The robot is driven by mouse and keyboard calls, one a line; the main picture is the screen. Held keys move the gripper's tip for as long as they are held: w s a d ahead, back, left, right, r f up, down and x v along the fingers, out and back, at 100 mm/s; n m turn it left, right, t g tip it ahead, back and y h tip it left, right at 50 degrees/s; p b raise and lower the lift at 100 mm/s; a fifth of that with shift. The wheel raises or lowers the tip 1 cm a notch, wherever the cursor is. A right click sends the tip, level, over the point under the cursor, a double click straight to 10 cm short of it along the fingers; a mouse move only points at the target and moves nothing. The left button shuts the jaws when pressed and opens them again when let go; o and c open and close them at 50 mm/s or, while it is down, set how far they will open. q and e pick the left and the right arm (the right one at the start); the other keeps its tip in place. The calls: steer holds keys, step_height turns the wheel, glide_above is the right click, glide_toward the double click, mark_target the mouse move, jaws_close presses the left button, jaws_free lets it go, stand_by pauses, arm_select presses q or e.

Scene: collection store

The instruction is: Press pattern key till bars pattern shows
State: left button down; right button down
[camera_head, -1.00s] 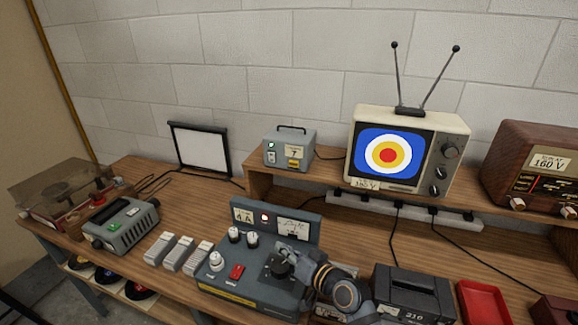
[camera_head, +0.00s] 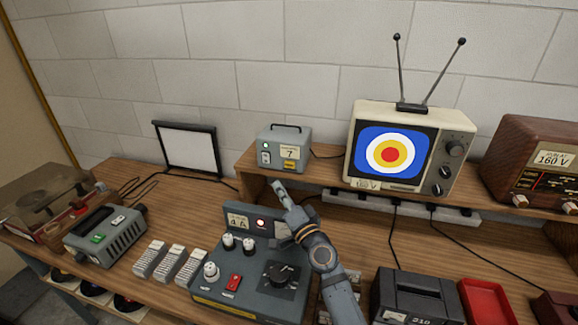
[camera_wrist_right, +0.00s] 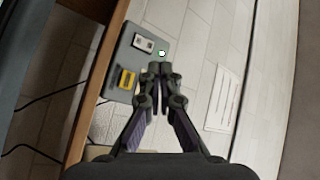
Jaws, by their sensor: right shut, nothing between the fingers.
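The television (camera_head: 393,154) stands on the raised shelf and shows a round target of blue, white, yellow and red rings. A small grey box (camera_head: 276,137) left of it has a dark handle, a label with 7, a light, a pale switch and a yellow key (camera_head: 289,166). The box (camera_wrist_right: 123,62) and its yellow key (camera_wrist_right: 126,80) also show in the right wrist view. My right gripper (camera_head: 277,188) is shut and empty, in front of and below the box in the head view. Its fingertips (camera_wrist_right: 160,70) appear beside the box face, seemingly apart from it. My left gripper is not in view.
The grey console (camera_head: 245,283) with knobs and a red switch lies below my right arm. A brown radio (camera_head: 535,165) stands right of the television. A black-framed panel (camera_head: 187,149), a green-grey device (camera_head: 106,235) and a red tray (camera_head: 487,301) are on the bench.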

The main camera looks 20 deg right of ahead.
mark_target(285, 163)
steer(key=shift+w+d+b, duration=0.35)
steer(key=shift+w+d, duration=0.45)
steer(key=shift+w, duration=0.35)
steer(key=shift+w+d+b, duration=0.3)
steer(key=shift+w+d, duration=0.45)
steer(key=shift+w, duration=0.45)
steer(key=shift+w+d+b, duration=0.35)
steer(key=shift+w+d, duration=0.45)
steer(key=shift+w, duration=0.35)
steer(key=shift+w+d+b, duration=0.25)
steer(key=shift+w+b, duration=0.05)
steer(key=shift+w, duration=0.05)
steer(key=shift+w+d+b, duration=0.25)
steer(key=shift+w+b, duration=0.05)
steer(key=shift+s+a+p, duration=0.35)
steer(key=shift+s+a, duration=0.15)
steer(key=shift+s, duration=0.2)
